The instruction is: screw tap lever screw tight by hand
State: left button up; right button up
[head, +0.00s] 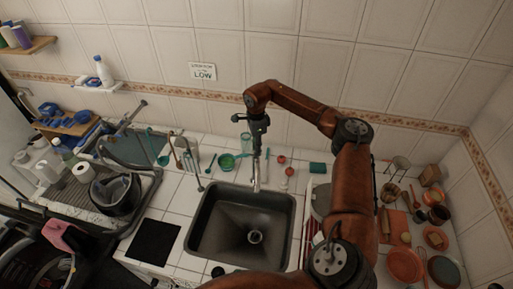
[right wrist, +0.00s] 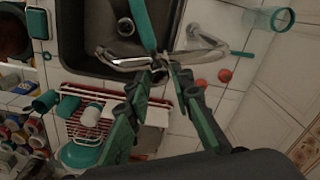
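The chrome tap (head: 257,178) stands at the back edge of the sink. In the right wrist view its curved metal parts (right wrist: 124,64) spread to both sides of my fingertips. My right gripper (head: 258,152) points down right above the tap in the head view. In the right wrist view its green fingers (right wrist: 169,75) come close together at the tap, with a narrow space between the tips. I cannot tell whether they touch or hold anything. The lever screw is too small or hidden to make out. My left gripper is not in view.
The dark sink (head: 203,232) lies in front of the tap. Green bowl (head: 227,161) and red-topped items (head: 289,171) stand on the tiled counter. A red rack (right wrist: 84,117) is beside the sink. Pots and plates (head: 405,264) crowd the right; the tiled wall is close behind.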

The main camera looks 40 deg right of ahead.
jog(key=shift+o, duration=1.3)
jog(key=shift+r+p, duration=0.8)
jog(key=shift+r, duration=2.2)
jog(key=shift+r, duration=0.1)
notch_tip(320, 180, up, 12)
